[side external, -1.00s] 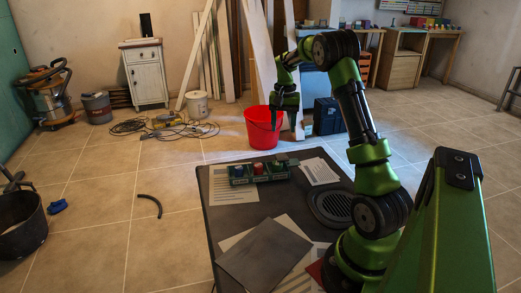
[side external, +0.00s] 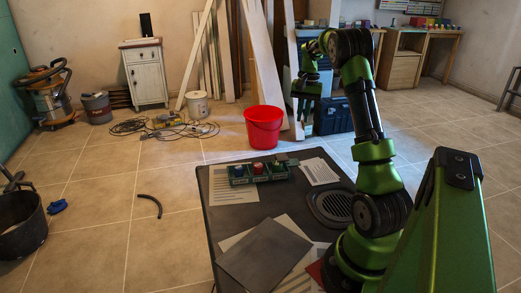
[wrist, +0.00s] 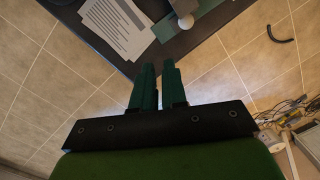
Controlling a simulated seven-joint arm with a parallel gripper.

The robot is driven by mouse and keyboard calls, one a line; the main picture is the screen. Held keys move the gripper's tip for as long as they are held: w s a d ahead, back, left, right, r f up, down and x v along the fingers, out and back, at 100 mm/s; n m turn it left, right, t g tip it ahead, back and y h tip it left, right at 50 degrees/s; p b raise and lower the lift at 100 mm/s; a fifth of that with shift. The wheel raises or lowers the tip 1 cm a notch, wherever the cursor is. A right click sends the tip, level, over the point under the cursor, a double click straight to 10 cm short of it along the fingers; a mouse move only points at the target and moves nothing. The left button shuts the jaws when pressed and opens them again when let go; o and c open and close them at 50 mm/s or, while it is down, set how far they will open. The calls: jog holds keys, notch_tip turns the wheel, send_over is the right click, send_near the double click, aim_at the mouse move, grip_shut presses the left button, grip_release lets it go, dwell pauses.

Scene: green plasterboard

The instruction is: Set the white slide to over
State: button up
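A row of small green boxes (side external: 258,172) sits at the far edge of the dark table, with a blue button (side external: 238,170) and a red button (side external: 257,167) on it. A small pale piece (side external: 281,162) shows on the right-hand box; it may be the white slide, but its setting is too small to tell. In the wrist view a pale round knob (wrist: 186,21) shows at the top, on a green and grey part. My gripper (side external: 303,118) hangs above and beyond the table, apart from the boxes. Its fingers (wrist: 158,66) have a narrow gap between them and hold nothing.
The dark table (side external: 229,216) bears printed sheets (side external: 319,171), a grey panel (side external: 262,256) and a round vent (side external: 333,205). A red bucket (side external: 263,127) stands on the floor behind it. Cables (side external: 178,133) lie on the floor to the left.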

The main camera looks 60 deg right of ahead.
jog(key=s+f, duration=0.1)
jog(key=s+d+f+n+t+y, duration=0.1)
jog(key=s, duration=0.1)
jog(key=s+d+f+t, duration=0.1)
jog(key=s+f, duration=0.1)
jog(key=shift+d+n, duration=0.1)
jog(key=shift+n, duration=0.2)
grip_shut()
jog(key=n+t, duration=0.5)
jog(key=n, duration=0.3)
send_near(292, 161)
jog(key=w+f, duration=0.1)
jog(key=w, duration=0.1)
jog(key=w+d+f, duration=0.1)
jog(key=w+f, duration=0.1)
jog(key=shift+w+d+f, duration=0.15)
jog(key=shift+w+a, duration=0.3)
jog(key=shift+a, duration=0.2)
jog(key=shift+w+a, duration=0.35)
jog(key=shift+a, duration=0.2)
jog(key=shift+w+a, duration=0.25)
jog(key=shift+a, duration=0.2)
jog(key=w+a, duration=0.4)
jog(key=w, duration=0.1)
jog(key=shift+w+a, duration=0.35)
